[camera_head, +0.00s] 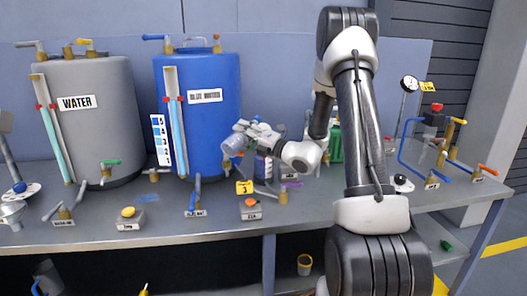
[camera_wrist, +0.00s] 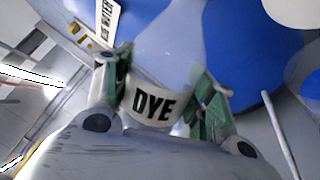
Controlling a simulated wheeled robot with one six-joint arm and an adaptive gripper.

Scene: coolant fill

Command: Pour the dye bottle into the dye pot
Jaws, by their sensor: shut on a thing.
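The dye bottle (camera_wrist: 172,50) is translucent pale blue with a white band lettered DYE in the wrist view. My gripper (camera_wrist: 160,85) is shut on it, with green-padded fingers on either side of the band. In the head view the bottle (camera_head: 233,145) lies tilted in my gripper (camera_head: 246,136), pointing left and slightly down. It is in front of the lower right side of the blue tank, above the bench. I cannot make out a labelled dye pot in either view. My arm hides part of the bench behind it.
A blue tank (camera_head: 215,125) and a grey WATER tank (camera_head: 100,105) stand at the back of the bench (camera_head: 100,236). Valves and buttons line its front. A dark container (camera_head: 263,168) stands below my gripper. Pipes and a gauge (camera_head: 409,84) are at right.

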